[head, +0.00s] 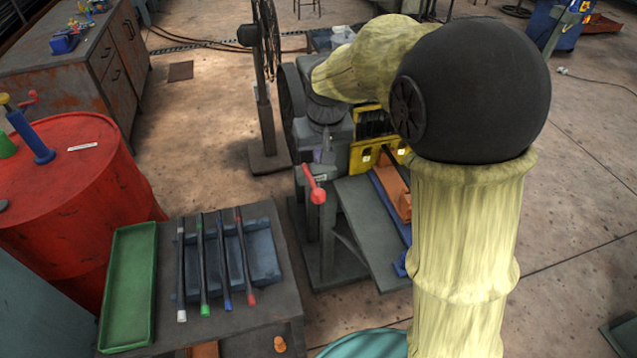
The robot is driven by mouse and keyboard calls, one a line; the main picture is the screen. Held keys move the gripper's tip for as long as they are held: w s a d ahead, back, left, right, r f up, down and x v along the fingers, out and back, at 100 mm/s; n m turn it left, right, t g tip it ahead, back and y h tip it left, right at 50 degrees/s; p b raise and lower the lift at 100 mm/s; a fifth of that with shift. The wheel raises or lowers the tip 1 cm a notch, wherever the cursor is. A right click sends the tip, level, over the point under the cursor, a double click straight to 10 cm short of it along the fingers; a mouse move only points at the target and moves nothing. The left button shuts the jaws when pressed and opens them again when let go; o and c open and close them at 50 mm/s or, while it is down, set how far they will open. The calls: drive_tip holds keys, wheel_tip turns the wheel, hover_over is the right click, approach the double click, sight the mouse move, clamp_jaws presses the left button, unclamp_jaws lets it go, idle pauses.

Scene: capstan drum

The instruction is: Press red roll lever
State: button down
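A lever with a red handle (314,187) is on the near side of a grey machine (333,215) in the middle of the picture. The lever slants, with its rounded end low and toward me. It is the only red lever on this machine that I can make out. My arm, in a pale yellow sleeve with a black ball joint, reaches in from the lower right and bends left over the back of the machine. The sleeve's far end lies above and behind the red lever. I cannot make out my gripper's fingers, and nothing visibly touches the lever.
A low bench (268,322) with a green tray (129,290) and several coloured-tip rods (223,262) stands front left. A red drum (75,200) is at far left. A wheel on a post (267,110) stands behind the machine. Floor is open to the right.

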drive_tip(key=p, duration=0.1)
approach(318, 190)
drive_tip(key=x, duration=0.5)
drive_tip(key=shift+w+a+f, duration=0.1)
drive_tip(key=shift+w+f, duration=0.05)
drive_tip(key=shift+f, duration=0.65)
drive_tip(key=shift+f, duration=0.1)
